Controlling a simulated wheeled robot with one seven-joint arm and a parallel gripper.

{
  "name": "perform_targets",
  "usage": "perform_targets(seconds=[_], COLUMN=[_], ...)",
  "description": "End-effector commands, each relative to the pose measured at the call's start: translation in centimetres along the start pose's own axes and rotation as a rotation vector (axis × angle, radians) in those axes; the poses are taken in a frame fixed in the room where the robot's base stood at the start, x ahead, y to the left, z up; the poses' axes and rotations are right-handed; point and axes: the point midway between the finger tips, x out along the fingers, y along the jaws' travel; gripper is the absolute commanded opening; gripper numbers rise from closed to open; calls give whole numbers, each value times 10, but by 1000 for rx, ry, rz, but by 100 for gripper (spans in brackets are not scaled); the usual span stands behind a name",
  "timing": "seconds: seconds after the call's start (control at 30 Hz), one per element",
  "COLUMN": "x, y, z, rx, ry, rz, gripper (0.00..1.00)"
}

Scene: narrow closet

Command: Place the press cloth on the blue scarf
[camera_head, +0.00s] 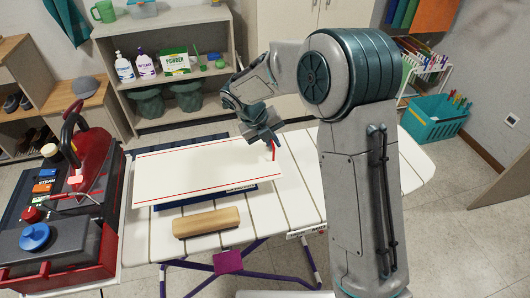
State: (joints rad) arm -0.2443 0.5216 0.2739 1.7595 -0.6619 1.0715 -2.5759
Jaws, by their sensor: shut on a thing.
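The press cloth (205,171) is a flat cream sheet with a red line along its long edges. My gripper (269,148) is shut on its far right edge, where a small piece with a red stripe shows at the fingers. The blue scarf (233,192) lies on the ironing board.
A wooden block (207,223) lies on the near part of the ironing board (290,205). A red and grey steam iron station (75,215) stands at the left. Shelves (190,70) with bottles and a green powder box are behind. A teal basket (438,118) sits at the right.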

Motion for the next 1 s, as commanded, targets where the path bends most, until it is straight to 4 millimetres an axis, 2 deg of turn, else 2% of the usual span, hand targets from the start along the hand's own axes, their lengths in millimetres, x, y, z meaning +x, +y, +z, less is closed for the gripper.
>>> perform_targets(seconds=[0.1, 0.27, 0.5, 0.93, 1.0], x=[2, 7, 36, 43, 43], y=[15, 22, 36, 39, 39], z=[5, 7, 7, 7, 7], rx=[-1, 2, 0, 3, 3], ry=[0, 1, 2, 1, 1], rz=[0, 0, -1, 0, 0], gripper=[0, 0, 0, 0, 20])
